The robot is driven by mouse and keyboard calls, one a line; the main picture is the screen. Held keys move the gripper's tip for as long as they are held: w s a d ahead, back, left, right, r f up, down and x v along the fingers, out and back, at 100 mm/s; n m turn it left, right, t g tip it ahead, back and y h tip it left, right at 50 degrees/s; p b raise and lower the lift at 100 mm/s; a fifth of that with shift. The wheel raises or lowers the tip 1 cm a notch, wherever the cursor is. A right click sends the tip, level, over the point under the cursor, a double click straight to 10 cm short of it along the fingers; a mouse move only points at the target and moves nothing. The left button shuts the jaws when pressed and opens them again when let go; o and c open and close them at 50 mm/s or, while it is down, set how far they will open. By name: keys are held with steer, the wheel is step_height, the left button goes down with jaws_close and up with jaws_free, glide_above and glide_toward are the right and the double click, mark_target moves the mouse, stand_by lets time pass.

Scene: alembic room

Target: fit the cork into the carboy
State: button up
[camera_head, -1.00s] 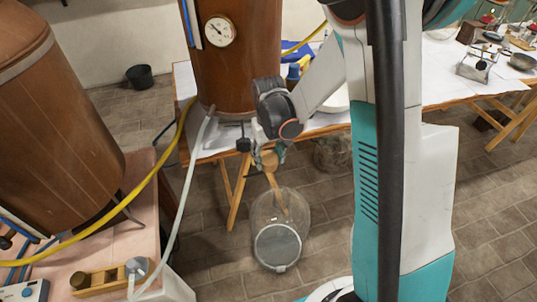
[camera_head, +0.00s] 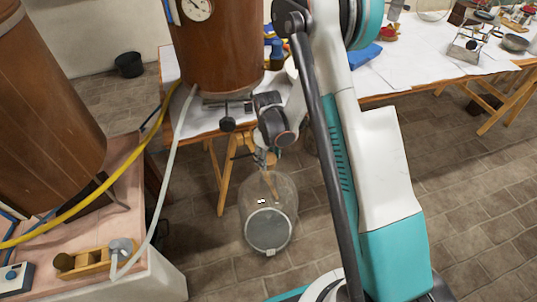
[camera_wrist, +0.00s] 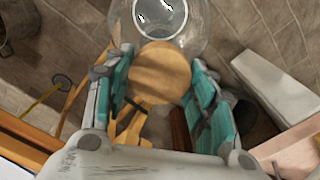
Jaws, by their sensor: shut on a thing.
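The cork (camera_wrist: 160,72) is a round tan disc between the two teal fingers of my gripper (camera_wrist: 160,88) in the wrist view. My gripper is shut on it. The clear glass carboy (camera_head: 270,192) is below my gripper in the head view, with a grey disc at its lower end. In the wrist view the carboy (camera_wrist: 197,25) shows beyond the cork, near the top edge. In the head view my gripper (camera_head: 265,157) is just above the carboy's upper end. The cork hides part of the carboy, and I cannot tell whether they touch.
A copper vessel (camera_head: 215,50) stands on the white-covered table (camera_head: 440,75) behind. A pale hose (camera_head: 168,170) and a yellow hose (camera_head: 120,180) run at the left, above a pink-topped bench (camera_head: 125,215). A black bucket (camera_head: 129,65) stands at the back.

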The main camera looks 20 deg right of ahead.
mark_target(268, 164)
steer(key=shift+f+b, duration=1.05)
steer(key=shift+f, duration=1.15)
steer(key=shift+f, duration=1.7)
stand_by(2.6)
steer(key=o, duration=1)
steer(key=shift+o, duration=0.7)
steer(key=shift+o, duration=1.4)
